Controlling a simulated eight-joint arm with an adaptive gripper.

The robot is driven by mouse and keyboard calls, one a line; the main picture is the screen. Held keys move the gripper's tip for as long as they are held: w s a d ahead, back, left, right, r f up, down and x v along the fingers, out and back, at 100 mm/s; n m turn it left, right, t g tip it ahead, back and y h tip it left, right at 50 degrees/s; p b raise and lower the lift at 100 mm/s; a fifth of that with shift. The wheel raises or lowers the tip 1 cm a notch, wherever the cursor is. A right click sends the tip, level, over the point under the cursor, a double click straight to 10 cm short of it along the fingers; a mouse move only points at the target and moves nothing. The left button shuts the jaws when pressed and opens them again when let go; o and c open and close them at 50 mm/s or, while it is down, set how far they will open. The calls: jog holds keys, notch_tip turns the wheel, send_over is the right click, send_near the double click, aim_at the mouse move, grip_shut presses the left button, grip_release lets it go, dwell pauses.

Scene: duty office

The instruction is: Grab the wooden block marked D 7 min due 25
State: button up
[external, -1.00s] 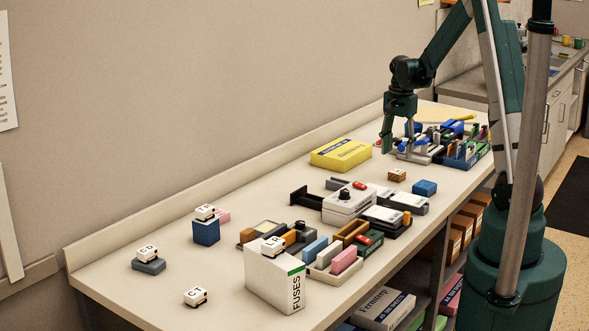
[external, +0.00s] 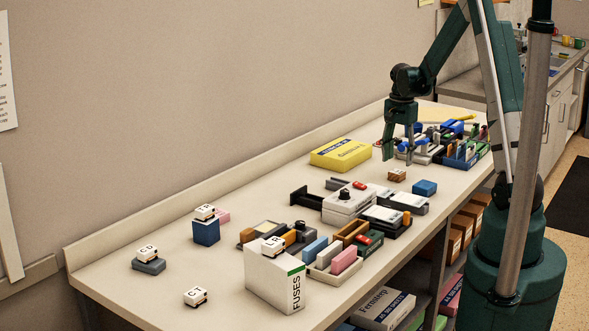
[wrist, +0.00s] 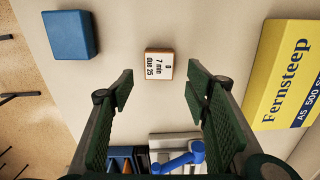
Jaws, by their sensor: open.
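The wooden block marked D 7 min due 25 (wrist: 159,65) lies on the counter with its white label facing up in the wrist view. It also shows in the external view as a small brown block (external: 396,176). My gripper (external: 398,160) is open and empty, pointing down above the counter close to the block. In the wrist view the two fingers of my gripper (wrist: 160,84) stand apart, and the block shows between and just beyond their tips. The fingers do not touch it.
A blue block (wrist: 69,36) lies to the left of the wooden block in the wrist view. A yellow Fernsteep box (wrist: 283,75) lies to the right. Racks with blue items (external: 458,150) stand behind my gripper. The counter right around the block is bare.

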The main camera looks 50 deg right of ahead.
aim_at(398, 171)
jog(key=shift+f, duration=0.15)
jog(key=shift+a+f, duration=0.2)
jog(key=shift+f, duration=2.25)
jog(key=c, duration=1)
